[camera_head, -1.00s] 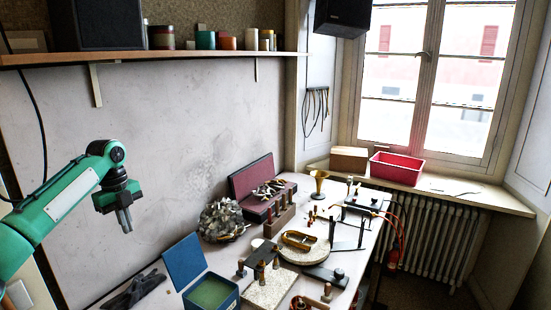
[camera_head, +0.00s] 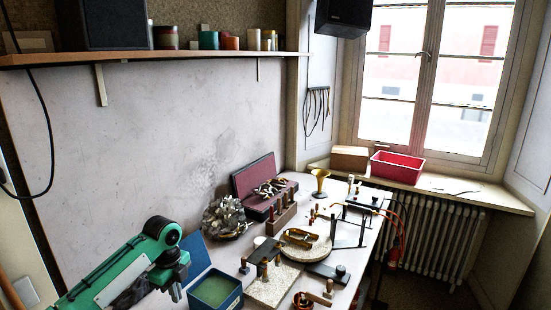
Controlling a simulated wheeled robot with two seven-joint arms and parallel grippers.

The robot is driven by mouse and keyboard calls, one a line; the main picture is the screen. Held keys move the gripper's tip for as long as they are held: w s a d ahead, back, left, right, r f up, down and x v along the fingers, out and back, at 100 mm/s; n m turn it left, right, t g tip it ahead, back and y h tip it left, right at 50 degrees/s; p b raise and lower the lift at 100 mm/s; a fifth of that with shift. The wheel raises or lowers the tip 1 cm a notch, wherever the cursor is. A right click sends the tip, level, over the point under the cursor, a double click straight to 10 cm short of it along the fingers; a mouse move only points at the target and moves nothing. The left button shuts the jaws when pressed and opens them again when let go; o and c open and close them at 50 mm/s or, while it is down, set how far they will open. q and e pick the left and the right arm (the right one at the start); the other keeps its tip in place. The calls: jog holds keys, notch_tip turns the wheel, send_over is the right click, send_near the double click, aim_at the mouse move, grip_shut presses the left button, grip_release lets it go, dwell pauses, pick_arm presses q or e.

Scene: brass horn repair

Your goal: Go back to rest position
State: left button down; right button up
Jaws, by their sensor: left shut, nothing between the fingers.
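My left gripper (camera_head: 176,291) is at the lower left, on the green arm that comes in from the left. Its short grey fingers point down and are together, with nothing between them. It hangs just left of the open blue box (camera_head: 216,290) with green inside, and covers part of the box's lid. I cannot tell how high it is above the bench. My right gripper is not in view.
The workbench holds a metal scrap pile (camera_head: 226,218), an open red-lined case (camera_head: 254,183), a brass horn bell (camera_head: 320,181), a round turntable (camera_head: 309,254) and several tools. A shelf (camera_head: 215,55) runs above. A red bin (camera_head: 397,167) sits on the windowsill.

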pick_arm(q)
jog(key=s+d+f+n, duration=0.2)
jog(key=s+d+f, duration=0.2)
jog(key=s, duration=0.2)
jog(key=s+d+f+n+t+h, duration=0.1)
jog(key=s+d+f+n, duration=0.1)
jog(key=s+f, duration=0.3)
jog(key=s+d+f+n, duration=0.2)
jog(key=s+d+f, duration=0.2)
jog(key=s, duration=0.3)
jog(key=shift+d+f+n+t+h, duration=0.2)
jog(key=shift+d+n+t+h, duration=0.15)
jog(key=shift+d, duration=0.5)
jog(key=s+a+r+n+t+y, duration=0.1)
jog(key=s+a+n, duration=0.3)
jog(key=s+n, duration=0.5)
jog(key=s+a+r+n+t+y, duration=0.1)
jog(key=s+a+n, duration=0.35)
jog(key=s, duration=0.75)
notch_tip(320, 180, down, 30)
jog(key=g, duration=0.1)
jog(key=s+a+f+g, duration=0.1)
jog(key=s+a+f, duration=0.1)
jog(key=s+f, duration=1.8)
jog(key=shift+a+f, duration=0.35)
jog(key=shift+f, duration=0.05)
